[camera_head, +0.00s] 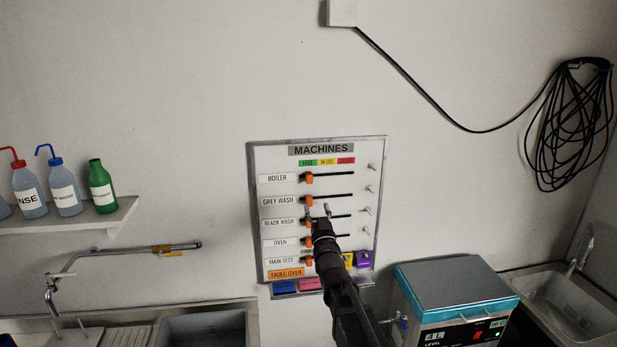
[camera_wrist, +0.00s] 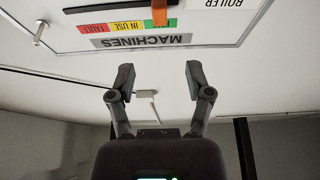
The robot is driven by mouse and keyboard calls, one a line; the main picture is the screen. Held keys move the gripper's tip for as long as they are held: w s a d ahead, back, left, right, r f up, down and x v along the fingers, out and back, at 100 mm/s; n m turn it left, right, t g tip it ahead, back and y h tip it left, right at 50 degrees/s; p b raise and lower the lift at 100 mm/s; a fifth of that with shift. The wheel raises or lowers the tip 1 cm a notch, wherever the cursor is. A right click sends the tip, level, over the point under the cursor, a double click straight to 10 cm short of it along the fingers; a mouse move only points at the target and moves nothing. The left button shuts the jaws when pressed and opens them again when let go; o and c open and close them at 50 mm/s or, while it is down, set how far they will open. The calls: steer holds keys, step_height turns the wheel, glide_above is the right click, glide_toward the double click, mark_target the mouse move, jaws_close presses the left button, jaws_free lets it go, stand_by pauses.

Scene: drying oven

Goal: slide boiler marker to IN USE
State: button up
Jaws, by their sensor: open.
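The MACHINES board (camera_head: 320,142) hangs on the wall, with rows of horizontal dark slots. The orange boiler marker (camera_head: 309,177) is at the left end of the top slot, beside the BOILER label (camera_head: 278,178) and below the green FREE heading (camera_head: 308,162). The yellow IN USE heading (camera_head: 327,162) is to its right. My gripper (camera_head: 317,211) is open and appears in front of the lower rows in the head view. The upside-down wrist view shows the boiler marker (camera_wrist: 160,12) beyond the open, empty fingers (camera_wrist: 159,78), apart from them.
Other orange markers, such as the grey wash one (camera_head: 309,202), sit at the left of their slots. Several pegs (camera_head: 371,189) stick out on the board's right. A teal-edged water bath (camera_head: 455,290) stands below right, and a shelf with bottles (camera_head: 65,187) is on the left.

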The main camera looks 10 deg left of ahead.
mark_target(310, 178)
steer(key=p+x, duration=0.5)
steer(key=x, duration=0.8)
steer(key=shift+w+a, duration=0.1)
steer(key=shift+w, duration=0.3)
steer(key=shift+r, duration=0.1)
jaws_close()
